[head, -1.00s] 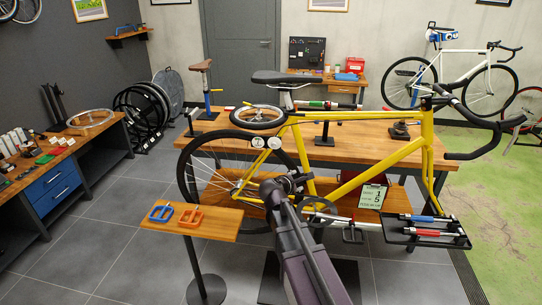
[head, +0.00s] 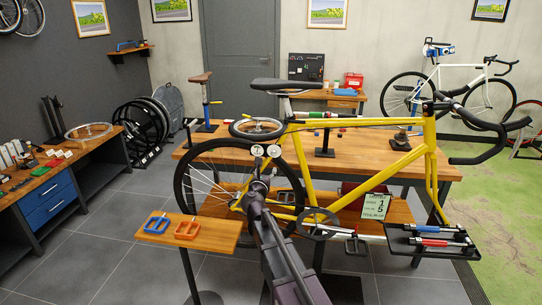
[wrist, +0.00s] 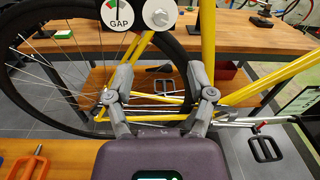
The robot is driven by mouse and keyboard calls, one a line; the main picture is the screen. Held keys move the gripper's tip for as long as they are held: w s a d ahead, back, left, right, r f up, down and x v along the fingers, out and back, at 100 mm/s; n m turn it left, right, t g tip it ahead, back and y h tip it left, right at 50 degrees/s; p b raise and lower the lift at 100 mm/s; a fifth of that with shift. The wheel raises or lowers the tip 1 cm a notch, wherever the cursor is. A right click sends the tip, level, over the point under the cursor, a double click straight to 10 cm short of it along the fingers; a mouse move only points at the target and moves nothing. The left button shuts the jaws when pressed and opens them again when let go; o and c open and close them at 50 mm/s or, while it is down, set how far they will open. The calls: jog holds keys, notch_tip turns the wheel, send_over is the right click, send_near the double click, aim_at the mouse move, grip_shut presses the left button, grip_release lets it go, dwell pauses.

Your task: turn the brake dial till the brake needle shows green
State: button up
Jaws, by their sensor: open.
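The brake gauge, a round white face marked GAP (wrist: 119,16), is at the top edge of the wrist view, partly cut off. It has coloured sectors with some green; I cannot tell where its needle points. The grey brake dial (wrist: 160,14) is just right of it, also cut off at the top. In the head view the gauge (head: 257,150) and dial (head: 274,151) sit side by side by the yellow bike's (head: 345,181) rear wheel. My gripper (wrist: 159,96) is open and empty, below the dial in the wrist view. It also shows in the head view (head: 258,187).
A small wooden stand (head: 215,231) with blue and orange pedals is at front left. A wooden workbench (head: 440,170) lies behind the bike. A black tool tray (head: 430,246) is at right. The rear wheel (head: 181,188) and frame tubes are close to my gripper.

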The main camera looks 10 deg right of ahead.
aim_at(273, 154)
jog(key=shift+w, duration=0.1)
jog(key=x, duration=1.3)
jog(key=shift+w+d, duration=0.15)
jog(key=shift+w, duration=0.2)
grip_shut()
